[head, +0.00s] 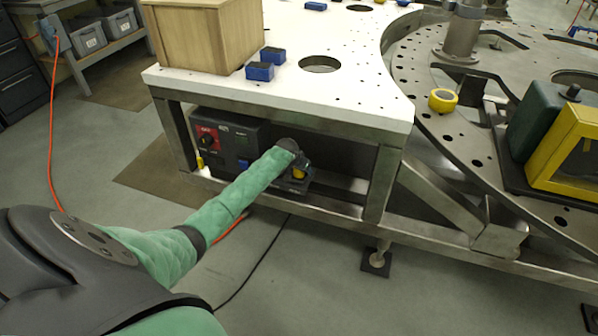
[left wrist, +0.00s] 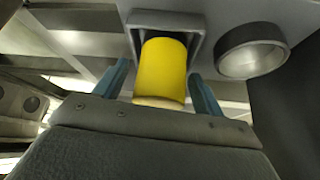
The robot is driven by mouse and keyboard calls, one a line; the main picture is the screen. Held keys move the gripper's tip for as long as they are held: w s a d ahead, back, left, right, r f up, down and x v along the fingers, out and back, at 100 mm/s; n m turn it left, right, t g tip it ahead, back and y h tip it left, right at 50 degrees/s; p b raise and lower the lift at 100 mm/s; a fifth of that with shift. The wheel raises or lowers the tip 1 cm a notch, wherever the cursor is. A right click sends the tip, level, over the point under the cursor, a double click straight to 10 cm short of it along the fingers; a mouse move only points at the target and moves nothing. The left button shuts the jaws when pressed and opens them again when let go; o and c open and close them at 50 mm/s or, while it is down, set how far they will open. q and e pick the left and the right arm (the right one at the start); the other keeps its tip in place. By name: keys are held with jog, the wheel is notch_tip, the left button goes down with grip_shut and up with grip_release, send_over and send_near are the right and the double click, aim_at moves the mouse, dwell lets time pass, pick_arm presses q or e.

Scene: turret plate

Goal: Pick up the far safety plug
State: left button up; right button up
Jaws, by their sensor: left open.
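A yellow cylindrical plug (left wrist: 162,70) with a pale base sits in a grey square-framed holder (left wrist: 193,30) in the left wrist view. My left gripper (left wrist: 158,74) is open, with one blue finger on each side of the plug; I cannot tell whether they touch it. In the head view my left gripper (head: 297,174) is under the white table, in front of the dark equipment there. A bit of yellow (head: 299,172) shows at it. Another small yellow piece (head: 200,162) stands by the left end of the control box. My right gripper is not in view.
The control box (head: 208,140) has a red switch and stands on the lower frame beneath the white tabletop (head: 350,95). A table leg (head: 382,185) stands right of my gripper. A round grey port (left wrist: 252,58) is beside the holder. A wooden box (head: 205,35) and blue blocks (head: 260,72) lie above.

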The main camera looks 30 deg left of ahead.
pick_arm(q)
jog(key=c, duration=1.3)
jog(key=shift+o, duration=0.2)
jog(key=shift+r, duration=0.1)
